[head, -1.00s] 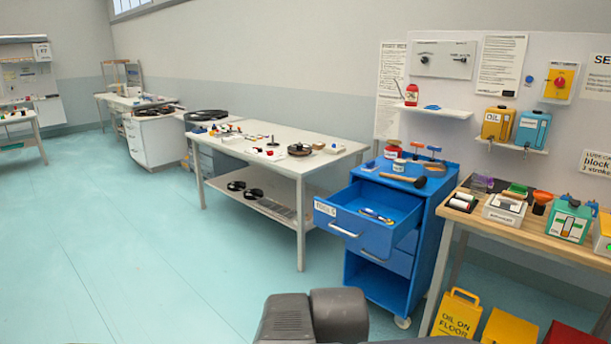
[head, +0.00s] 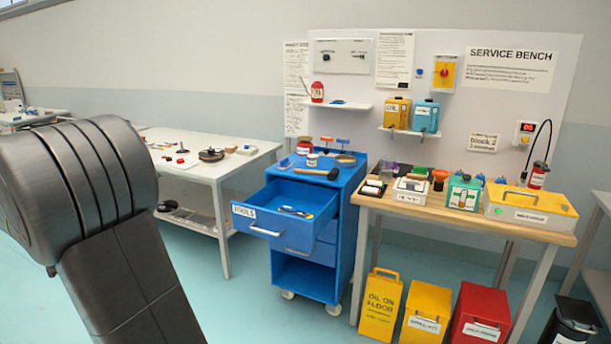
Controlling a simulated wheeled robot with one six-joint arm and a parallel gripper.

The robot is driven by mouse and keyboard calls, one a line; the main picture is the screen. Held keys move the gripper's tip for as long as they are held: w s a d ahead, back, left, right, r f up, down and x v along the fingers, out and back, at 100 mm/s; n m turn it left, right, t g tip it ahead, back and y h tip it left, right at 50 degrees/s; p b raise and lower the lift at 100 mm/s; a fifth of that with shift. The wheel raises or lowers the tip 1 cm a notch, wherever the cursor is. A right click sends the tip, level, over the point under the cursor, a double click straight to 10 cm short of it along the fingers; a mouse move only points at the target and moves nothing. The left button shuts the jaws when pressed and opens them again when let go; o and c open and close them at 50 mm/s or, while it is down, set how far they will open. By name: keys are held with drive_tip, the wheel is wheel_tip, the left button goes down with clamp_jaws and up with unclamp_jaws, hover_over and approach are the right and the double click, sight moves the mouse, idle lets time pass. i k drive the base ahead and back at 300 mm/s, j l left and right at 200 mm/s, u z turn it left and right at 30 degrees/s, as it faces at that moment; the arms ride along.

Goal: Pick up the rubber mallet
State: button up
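The rubber mallet (head: 320,173) lies on top of the blue tool cart, with its dark head to the right and its wooden handle pointing left. The blue tool cart (head: 335,221) stands left of the service bench, and its top drawer (head: 262,228) is pulled open with a few tools inside. My dark arm link fills the left of the head view, well in front of the cart. My gripper is outside the picture, so its state does not show.
Jars and brushes stand behind the mallet on the cart top. The wooden service bench (head: 470,224) stands right of the cart, with yellow and red bins (head: 481,312) under it. A white table (head: 206,177) stands left. Floor in front of the cart is clear.

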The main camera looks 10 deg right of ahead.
sight(331, 174)
drive_tip(key=i+l+z, duration=0.3)
drive_tip(key=z, duration=0.15)
drive_tip(key=i+l+z, duration=0.1)
drive_tip(key=i+z, duration=0.4)
drive_tip(key=i+j+z, duration=0.2)
drive_tip(key=i, duration=1.7)
drive_tip(key=l, duration=0.1)
